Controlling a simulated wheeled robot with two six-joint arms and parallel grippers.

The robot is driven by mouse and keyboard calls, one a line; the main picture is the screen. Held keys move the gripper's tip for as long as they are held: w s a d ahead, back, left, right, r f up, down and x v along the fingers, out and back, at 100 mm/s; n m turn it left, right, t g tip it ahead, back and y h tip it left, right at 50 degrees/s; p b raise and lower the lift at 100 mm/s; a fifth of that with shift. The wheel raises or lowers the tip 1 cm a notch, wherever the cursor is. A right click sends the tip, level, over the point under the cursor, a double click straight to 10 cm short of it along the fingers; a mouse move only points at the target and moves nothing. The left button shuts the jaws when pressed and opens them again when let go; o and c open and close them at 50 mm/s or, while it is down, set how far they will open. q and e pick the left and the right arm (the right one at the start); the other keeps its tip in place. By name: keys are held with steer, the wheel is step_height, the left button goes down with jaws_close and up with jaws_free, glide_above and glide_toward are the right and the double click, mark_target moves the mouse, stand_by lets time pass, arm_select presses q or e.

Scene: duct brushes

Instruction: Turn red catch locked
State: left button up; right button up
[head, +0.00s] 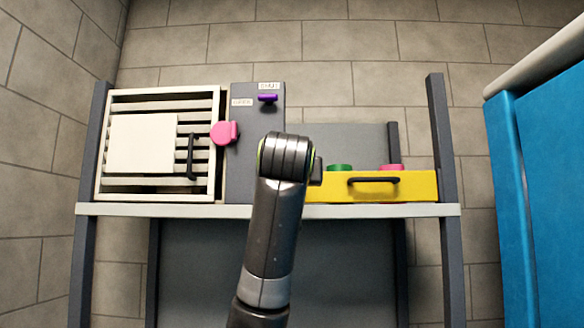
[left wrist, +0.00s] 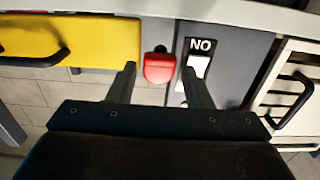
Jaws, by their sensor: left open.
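The red catch (left wrist: 158,68) shows in the left wrist view, at the edge of the grey panel (left wrist: 232,62) beside the yellow drawer. Its broad red end hangs toward the bottom of the picture from a dark mount. My left gripper (left wrist: 159,72) is open, with one finger on each side of the red catch in the picture. I cannot tell whether either finger touches it. In the head view my arm covers the place of the red catch, and the gripper's fingers are hidden there. My right gripper is in neither view.
A white switch and a label reading NO (left wrist: 201,45) sit close to one finger. The head view shows a slatted vent (head: 205,107) with a pink catch (head: 225,132), a purple catch (head: 267,98), the yellow drawer (head: 330,190) and a blue cabinet (head: 545,190) at right.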

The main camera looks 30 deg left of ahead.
arm_select(q)
steer(key=p+x, duration=0.1)
steer(key=x, duration=0.2)
steer(key=c, duration=0.7)
